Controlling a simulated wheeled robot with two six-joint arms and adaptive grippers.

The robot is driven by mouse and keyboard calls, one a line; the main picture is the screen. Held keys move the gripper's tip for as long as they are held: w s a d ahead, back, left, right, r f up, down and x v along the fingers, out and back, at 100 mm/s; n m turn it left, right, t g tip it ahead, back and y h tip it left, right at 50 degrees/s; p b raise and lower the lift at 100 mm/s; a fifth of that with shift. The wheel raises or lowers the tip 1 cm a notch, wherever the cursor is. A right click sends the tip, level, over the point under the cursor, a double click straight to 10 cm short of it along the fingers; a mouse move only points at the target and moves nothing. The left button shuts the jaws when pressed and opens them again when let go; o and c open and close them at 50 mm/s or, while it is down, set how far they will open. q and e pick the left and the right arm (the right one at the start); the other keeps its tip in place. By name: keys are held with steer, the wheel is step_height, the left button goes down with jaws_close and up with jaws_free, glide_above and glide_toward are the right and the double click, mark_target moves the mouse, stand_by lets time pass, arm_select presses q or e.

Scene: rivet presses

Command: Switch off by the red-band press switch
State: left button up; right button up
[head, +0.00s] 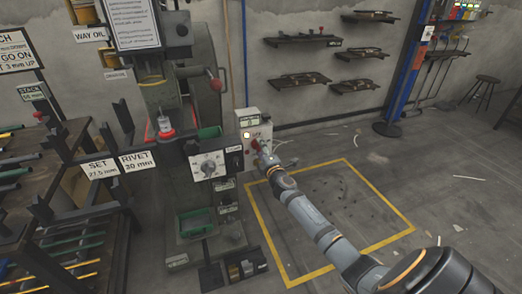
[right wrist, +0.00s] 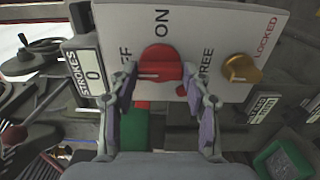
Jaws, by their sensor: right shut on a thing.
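The press (head: 158,95) with the red band stands at left centre in the head view. Its white switch panel (head: 246,124) is on its right side, with a lit lamp. In the right wrist view the panel (right wrist: 205,25) shows a red switch knob (right wrist: 158,56), with ON above it and OFF partly hidden at its left. A brass knob (right wrist: 241,69) sits between FREE and LOCKED. My right gripper (head: 263,153) is at the panel, its fingers (right wrist: 160,75) on both sides of the red knob and shut on it. My left gripper is not in view.
A strokes counter (right wrist: 92,74) beside the panel reads 0. A dial box (head: 207,165) sits left of the panel. A rack of rods (head: 75,240) stands at the left.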

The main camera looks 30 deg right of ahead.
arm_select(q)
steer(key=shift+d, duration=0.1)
arm_select(e)
steer(key=shift+f, duration=0.1)
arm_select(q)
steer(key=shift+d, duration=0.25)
arm_select(e)
steer(key=o, duration=1.2)
steer(key=shift+c, duration=0.2)
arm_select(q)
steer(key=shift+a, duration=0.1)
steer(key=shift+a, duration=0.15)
arm_select(e)
steer(key=v, duration=1.2)
